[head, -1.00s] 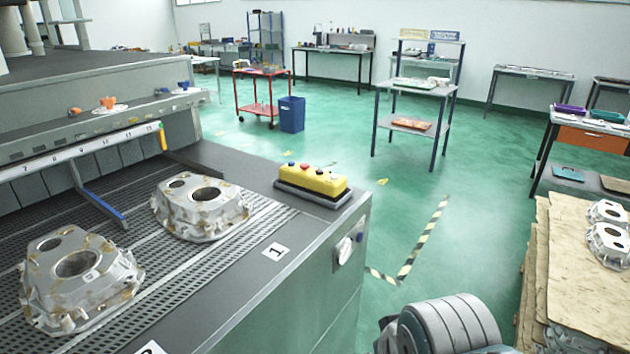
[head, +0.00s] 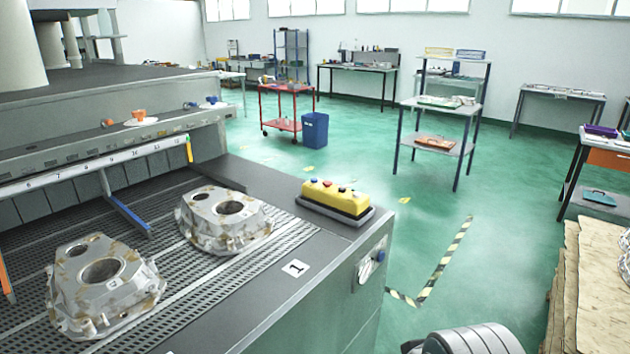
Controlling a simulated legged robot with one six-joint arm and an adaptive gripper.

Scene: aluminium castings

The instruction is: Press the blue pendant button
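The yellow pendant (head: 335,199) lies in a dark grey tray (head: 352,219) at the right end of the grey machine bed. Several small buttons show on its top face. Nothing touches the pendant. My gripper is not in view; only a rounded grey link of my arm shows at the bottom edge, right of centre, well apart from the pendant.
Two aluminium castings (head: 103,285) (head: 226,220) sit on the perforated bed left of the pendant. A blue bin (head: 315,131), a red cart (head: 287,123) and a shelf table (head: 436,143) stand behind. Green floor (head: 410,240) is clear right of the machine.

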